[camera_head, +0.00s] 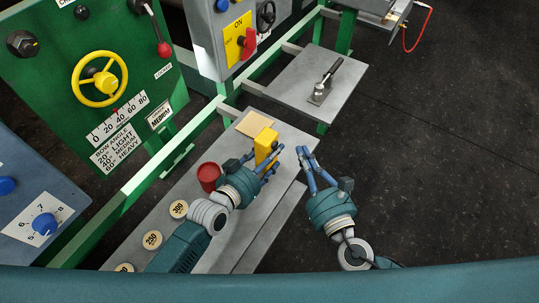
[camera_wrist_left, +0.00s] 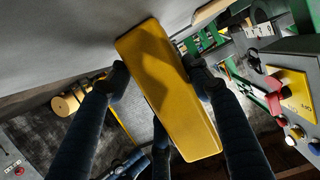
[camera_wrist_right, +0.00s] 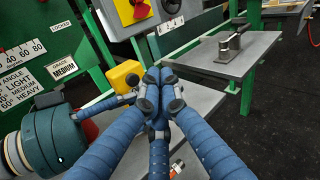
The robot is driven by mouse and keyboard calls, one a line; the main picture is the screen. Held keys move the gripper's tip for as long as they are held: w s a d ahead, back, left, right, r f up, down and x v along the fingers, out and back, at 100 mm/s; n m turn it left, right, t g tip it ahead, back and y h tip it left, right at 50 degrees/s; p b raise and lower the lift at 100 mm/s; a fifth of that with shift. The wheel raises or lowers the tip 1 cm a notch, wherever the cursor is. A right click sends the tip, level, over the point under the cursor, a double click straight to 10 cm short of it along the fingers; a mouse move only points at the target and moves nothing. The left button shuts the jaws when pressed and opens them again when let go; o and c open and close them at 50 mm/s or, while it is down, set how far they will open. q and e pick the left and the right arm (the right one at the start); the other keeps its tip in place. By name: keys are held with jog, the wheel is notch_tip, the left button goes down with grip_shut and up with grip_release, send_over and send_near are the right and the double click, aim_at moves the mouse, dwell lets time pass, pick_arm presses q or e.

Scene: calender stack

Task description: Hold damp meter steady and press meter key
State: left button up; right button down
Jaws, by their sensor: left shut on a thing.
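The yellow damp meter (camera_head: 263,141) is held by my left gripper (camera_head: 268,163) over the grey shelf. In the left wrist view the meter (camera_wrist_left: 168,90) sits between my left fingers, and its broad yellow face shows no key. My right gripper (camera_head: 303,150) is to the right of the meter, apart from it, near the shelf edge. In the right wrist view its fingertips (camera_wrist_right: 159,92) are drawn together with nothing between them. The meter (camera_wrist_right: 125,74) shows behind them, to the left. I cannot see the meter key in any view.
A red cup (camera_head: 208,176) stands left of my left gripper. A tan square pad (camera_head: 254,123) lies behind the meter. Round numbered discs (camera_head: 178,209) lie along the grey shelf (camera_head: 228,148). A second grey shelf (camera_head: 335,75) carries a metal clamp (camera_head: 321,91). Dark floor is free at right.

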notch_tip(320, 180, down, 2)
jog(key=s+d+h, duration=0.2)
jog(key=s+d, duration=0.1)
jog(key=w+a, duration=0.5)
jog(key=a, duration=0.2)
jog(key=shift+a+f, duration=0.2)
dwell(1.3)
jog(key=shift+w+a, duration=0.25)
jog(key=shift+a, duration=0.1)
jog(key=shift+s+d, duration=0.25)
jog(key=shift+d, duration=0.1)
dwell(0.3)
jog(key=s+d, duration=0.3)
jog(key=d, duration=0.2)
jog(key=shift+s, duration=0.2)
dwell(0.3)
